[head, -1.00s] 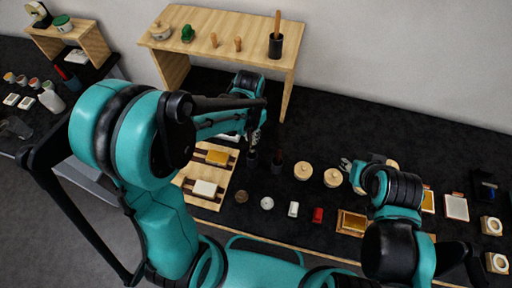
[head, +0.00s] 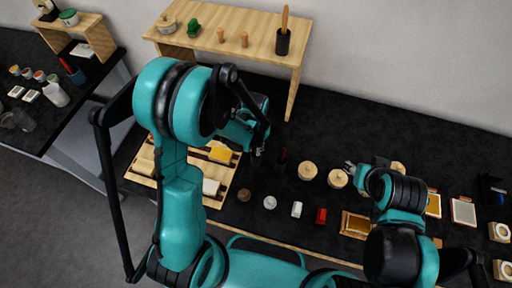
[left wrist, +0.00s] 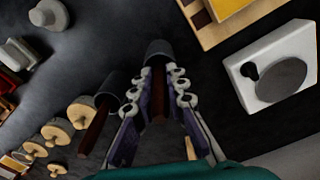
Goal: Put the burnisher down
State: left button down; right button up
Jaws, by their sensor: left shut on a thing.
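The burnisher (left wrist: 159,100) shows in the left wrist view as a dark reddish-brown stick between the two fingers of my left gripper (left wrist: 158,98), which is shut on it. Its far end meets a dark grey cup (left wrist: 159,48); I cannot tell how deep it sits inside. In the head view my left gripper (head: 257,150) is low over the black table, right of the wooden board, and its fingers are small and dark there. My right gripper (head: 349,167) is by the round wooden pots; its opening is too small to judge.
A second dark cup (left wrist: 115,84) with a brown handle stands close beside my left gripper. Round wooden pots (head: 308,171) and small blocks lie to the right. The wooden board (head: 214,202) with yellow and white blocks is at left. A wooden shelf (head: 265,58) stands behind.

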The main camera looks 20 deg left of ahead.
pick_arm(q)
jog(key=shift+f, duration=0.25)
jog(key=c, duration=1.5)
grip_release()
jog(key=shift+r, duration=0.1)
jog(key=shift+c, duration=0.2)
jog(key=shift+r, duration=0.3)
notch_tip(320, 180, up, 12)
jog(key=p, duration=0.2)
jog(key=shift+f+p, duration=0.2)
jog(key=shift+p, duration=0.1)
jog(key=s+a+r+n+t, duration=0.4)
jog(key=s+r+t, duration=0.3)
jog(key=s+r, duration=0.3)
jog(key=shift+a+r+n, duration=0.35)
jog(key=shift+r+n, duration=0.05)
jog(key=shift+r, duration=0.15)
